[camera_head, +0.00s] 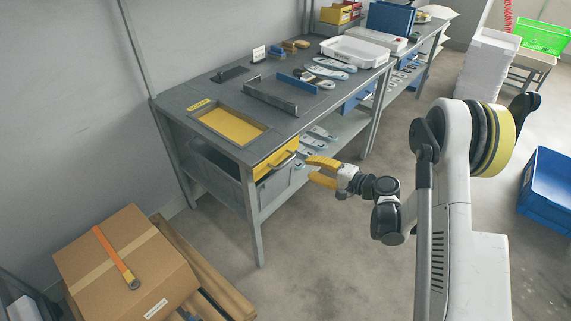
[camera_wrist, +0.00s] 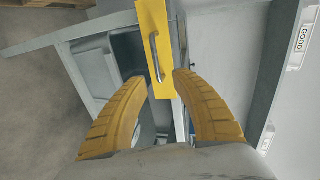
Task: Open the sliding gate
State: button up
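The sliding gate looks to be the yellow panel (camera_head: 272,160) with a metal bar handle, set in the front of the grey workbench under its top. In the wrist view the yellow panel (camera_wrist: 158,75) stands upright in the picture, with its handle (camera_wrist: 154,57) just beyond my fingertips. My gripper (camera_head: 309,170) has yellow ribbed fingers and is at the right of the handle in the head view. In the wrist view my gripper (camera_wrist: 158,78) is open, with a wide gap and nothing between the fingers. I cannot tell whether the fingertips touch the panel.
The workbench (camera_head: 232,95) has a yellow recess (camera_head: 230,124) in its top and insoles on it and its lower shelf. A cardboard box (camera_head: 125,262) stands at the lower left. A blue crate (camera_head: 549,190) is on the right. The floor before the bench is clear.

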aim_at(287, 162)
jog(key=x, duration=1.1)
jog(key=shift+s+f, duration=0.2)
jog(key=shift+f, duration=0.15)
jog(key=shift+c, duration=0.5)
grip_shut()
